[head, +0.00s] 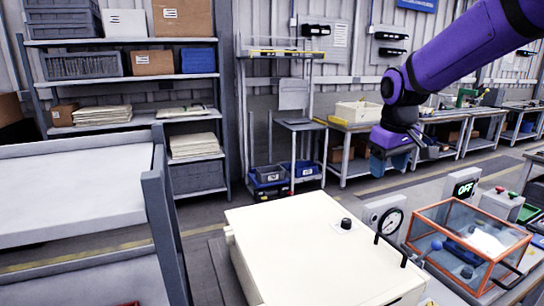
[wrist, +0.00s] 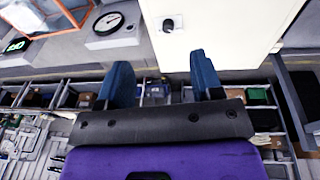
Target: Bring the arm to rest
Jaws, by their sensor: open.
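My purple arm reaches in from the upper right of the head view. My gripper (head: 388,163) hangs at its end, with blue fingers, in the air behind the cream cabinet and the gauge. In the wrist view my gripper (wrist: 160,78) shows two blue fingers set wide apart, with nothing between them. The gripper is open and empty, and it touches nothing that I can see. The upper part of the arm is cut off by the frame edge.
A cream cabinet (head: 310,250) stands front centre, with a round gauge (head: 391,221), an OFF display (head: 464,188) and an orange-framed clear box (head: 470,243) to its right. A grey rack (head: 160,190) stands left. Shelves and benches line the back wall; open floor lies before them.

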